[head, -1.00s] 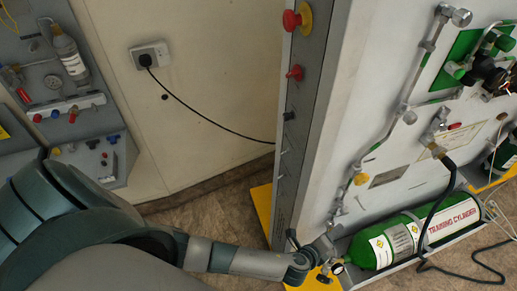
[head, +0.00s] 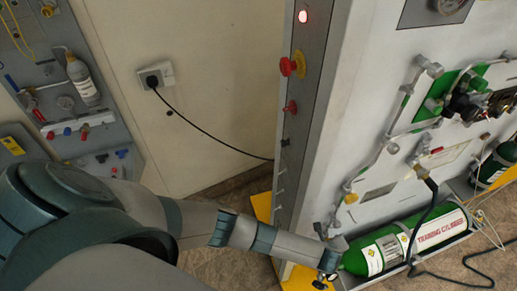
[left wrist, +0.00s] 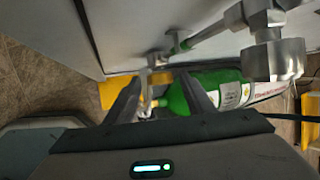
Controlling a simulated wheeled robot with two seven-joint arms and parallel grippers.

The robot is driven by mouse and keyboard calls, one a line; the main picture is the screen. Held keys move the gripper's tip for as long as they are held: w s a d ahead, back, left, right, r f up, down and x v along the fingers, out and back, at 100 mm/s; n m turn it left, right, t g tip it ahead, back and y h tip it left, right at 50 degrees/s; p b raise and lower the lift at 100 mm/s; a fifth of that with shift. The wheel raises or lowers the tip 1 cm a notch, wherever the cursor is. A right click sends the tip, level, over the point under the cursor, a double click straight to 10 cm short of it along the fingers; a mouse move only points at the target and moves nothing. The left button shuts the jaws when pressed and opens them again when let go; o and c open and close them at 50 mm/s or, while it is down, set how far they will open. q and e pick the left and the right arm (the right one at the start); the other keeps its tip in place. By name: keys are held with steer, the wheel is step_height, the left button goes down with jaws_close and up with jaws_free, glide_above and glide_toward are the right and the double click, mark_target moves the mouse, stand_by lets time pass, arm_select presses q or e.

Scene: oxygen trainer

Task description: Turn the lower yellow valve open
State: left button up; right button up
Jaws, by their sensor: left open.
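A small yellow valve (head: 350,198) sits on the lower end of the metal pipe on the white panel's face. My left gripper (head: 330,243) is below it in the head view, apart from it, near the neck end of the green training cylinder (head: 385,252). In the left wrist view, my left gripper (left wrist: 160,97) is open, its two dark fingers apart. A metal fitting (left wrist: 153,62) lies just beyond the fingertips, and a small yellowish part (left wrist: 156,103) shows between the fingers; I cannot tell whether it is a valve. My right gripper is out of view.
The grey edge post (head: 294,130) carries red knobs (head: 290,66) and stands close to my left arm. A large metal fitting (left wrist: 272,50) is near the camera at right in the left wrist view. A black hose (head: 430,215) runs past the cylinder. Brown floor (head: 215,260) is open at left.

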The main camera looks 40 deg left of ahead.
arm_select(q)
steer(key=shift+w+d+r+g+y, duration=0.1)
steer(key=shift+w+d+g+y, duration=0.15)
steer(key=shift+g+y, duration=0.45)
steer(key=shift+w+m+g+y+b, duration=0.15)
steer(key=shift+m+g+y+b, duration=0.35)
steer(key=shift+g, duration=0.7)
steer(key=b+v, duration=0.3)
steer(key=v, duration=1.5)
steer(key=s+d+f+n+g+h, duration=0.1)
steer(key=s+d+n+h, duration=0.3)
steer(key=s+n, duration=0.5)
steer(key=s+a+f+n, duration=0.1)
steer(key=s+a+n, duration=0.3)
steer(key=a, duration=0.3)
steer(key=s+a+f+n+t, duration=0.1)
steer(key=s+a+n, duration=0.3)
steer(key=a, duration=0.4)
steer(key=s+a+f+n+b, duration=0.1)
steer(key=s+a+n, duration=0.3)
steer(key=a, duration=0.3)
steer(key=shift+a+f+n+t+h, duration=0.3)
steer(key=shift+a+n, duration=0.1)
